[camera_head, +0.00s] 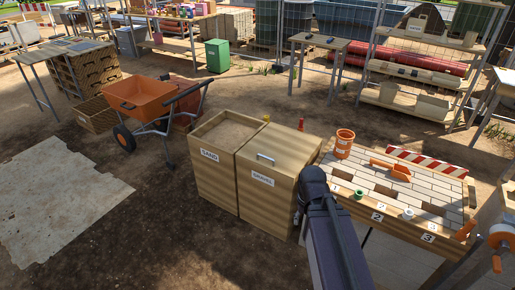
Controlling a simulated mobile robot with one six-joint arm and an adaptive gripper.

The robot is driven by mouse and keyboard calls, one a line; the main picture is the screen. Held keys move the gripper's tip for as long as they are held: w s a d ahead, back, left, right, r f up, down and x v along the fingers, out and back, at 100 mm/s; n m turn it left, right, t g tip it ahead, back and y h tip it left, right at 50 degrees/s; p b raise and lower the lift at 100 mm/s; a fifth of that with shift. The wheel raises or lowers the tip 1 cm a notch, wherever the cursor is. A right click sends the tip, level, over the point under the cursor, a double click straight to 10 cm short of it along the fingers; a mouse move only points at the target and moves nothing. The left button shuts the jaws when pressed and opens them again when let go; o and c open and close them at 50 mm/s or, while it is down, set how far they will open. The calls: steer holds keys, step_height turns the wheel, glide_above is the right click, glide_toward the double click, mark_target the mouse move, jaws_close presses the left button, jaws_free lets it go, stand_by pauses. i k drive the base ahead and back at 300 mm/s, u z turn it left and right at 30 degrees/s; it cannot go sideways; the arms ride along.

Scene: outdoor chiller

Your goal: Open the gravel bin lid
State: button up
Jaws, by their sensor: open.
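The gravel bin (264,203) is a tall wooden box with a white "GRAVEL" label near the top of its front. Its wooden lid (287,150) lies flat and closed on top, with a metal bar handle (265,159) near the front edge. The sand bin (214,183) stands directly to its left, and its open top shows sand. My dark arm rises from the bottom of the picture just right of the gravel bin and covers part of its right side. My gripper cannot be made out; only arm links show.
A brick-topped workbench (455,213) with an orange bucket (344,143) and small items stands close on the right. An orange wheelbarrow (141,97) stands behind left. The dirt ground in front of the bins is clear. A pale slab (52,205) lies at far left.

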mark_target(279, 149)
steer(key=u, duration=0.3)
steer(key=i, duration=1.15)
steer(key=u, duration=0.3)
